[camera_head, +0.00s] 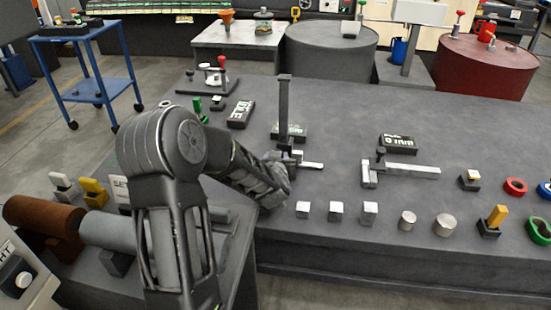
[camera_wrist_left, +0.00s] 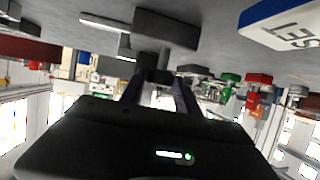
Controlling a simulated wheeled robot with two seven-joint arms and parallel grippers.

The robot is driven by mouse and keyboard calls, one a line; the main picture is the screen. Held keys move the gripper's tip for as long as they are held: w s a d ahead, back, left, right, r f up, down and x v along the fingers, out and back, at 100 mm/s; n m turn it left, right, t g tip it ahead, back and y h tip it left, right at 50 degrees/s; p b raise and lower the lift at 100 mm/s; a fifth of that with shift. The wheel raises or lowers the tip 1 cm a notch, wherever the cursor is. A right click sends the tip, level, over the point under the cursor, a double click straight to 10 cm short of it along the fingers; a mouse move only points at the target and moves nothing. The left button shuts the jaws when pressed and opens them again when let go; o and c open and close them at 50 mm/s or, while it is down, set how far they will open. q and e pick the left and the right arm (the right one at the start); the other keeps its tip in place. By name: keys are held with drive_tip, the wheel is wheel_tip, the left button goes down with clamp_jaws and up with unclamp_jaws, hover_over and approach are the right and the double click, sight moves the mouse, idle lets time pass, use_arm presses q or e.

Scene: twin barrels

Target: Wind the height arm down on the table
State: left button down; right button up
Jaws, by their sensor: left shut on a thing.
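A tall dark upright post (camera_head: 284,105) stands on the grey table (camera_head: 340,110), with a short silver bar (camera_head: 312,165) low at its foot; I take this to be the height arm. My left arm reaches in from the left, and its gripper (camera_head: 284,165) is at the foot of the post. In the left wrist view my gripper's fingers (camera_wrist_left: 157,82) are closed together at a dark block (camera_wrist_left: 165,28), with a silver bar (camera_wrist_left: 103,22) beside it. The exact gripped part is partly hidden and dark. My right gripper is not in view.
A second fixture with a long silver bar (camera_head: 412,171) lies to the right. Several small silver cubes (camera_head: 335,211) and cylinders (camera_head: 445,224) line the front. A dark labelled block (camera_head: 241,113) stands behind my arm. Grey (camera_head: 330,50) and red (camera_head: 485,68) barrels stand behind the table.

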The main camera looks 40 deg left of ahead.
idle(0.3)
use_arm(q)
drive_tip(key=c, duration=0.9)
unclamp_jaws()
drive_tip(key=v, duration=0.7)
drive_tip(key=shift+s+d, duration=0.25)
drive_tip(key=shift+r, duration=0.1)
